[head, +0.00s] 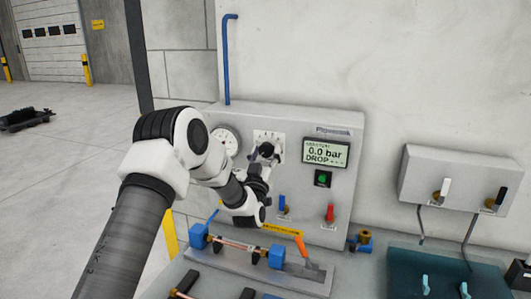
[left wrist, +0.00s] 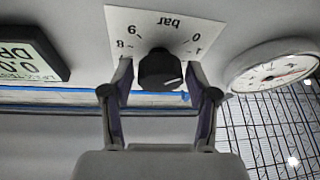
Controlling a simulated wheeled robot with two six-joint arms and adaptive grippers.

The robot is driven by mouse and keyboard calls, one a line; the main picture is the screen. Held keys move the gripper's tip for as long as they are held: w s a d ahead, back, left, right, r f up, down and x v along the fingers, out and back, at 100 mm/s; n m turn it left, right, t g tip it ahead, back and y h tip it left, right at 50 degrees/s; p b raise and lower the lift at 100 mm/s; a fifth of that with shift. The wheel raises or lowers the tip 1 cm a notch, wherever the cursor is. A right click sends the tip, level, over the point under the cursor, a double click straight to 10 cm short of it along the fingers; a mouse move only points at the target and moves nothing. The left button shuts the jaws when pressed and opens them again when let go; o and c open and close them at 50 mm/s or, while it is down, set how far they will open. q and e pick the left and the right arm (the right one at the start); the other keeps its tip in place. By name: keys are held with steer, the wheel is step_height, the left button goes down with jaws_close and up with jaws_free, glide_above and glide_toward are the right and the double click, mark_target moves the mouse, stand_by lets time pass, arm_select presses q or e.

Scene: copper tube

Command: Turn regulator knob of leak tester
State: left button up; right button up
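The leak tester (head: 345,190) is a grey wall panel with a display (head: 326,153) reading 0.0 bar and DROP. Its black regulator knob (left wrist: 160,70) sits on a white scale plate (left wrist: 125,22) marked in bar, and it also shows in the head view (head: 267,149). My left gripper (left wrist: 160,76) is open, with one finger on each side of the knob. Small gaps seem to show between fingers and knob; contact is not clear. In the head view my left gripper (head: 262,163) partly covers the plate. My right gripper is not in view.
A round gauge (head: 226,141) is left of the knob. A green button (head: 323,178), blue valve (head: 283,205) and red valve (head: 330,213) sit below and right. A copper tube (head: 240,245) lies in a blue-clamped fixture below. A grey box (head: 460,180) hangs at right.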

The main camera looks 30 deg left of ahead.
arm_select(q)
steer(key=c, duration=0.6)
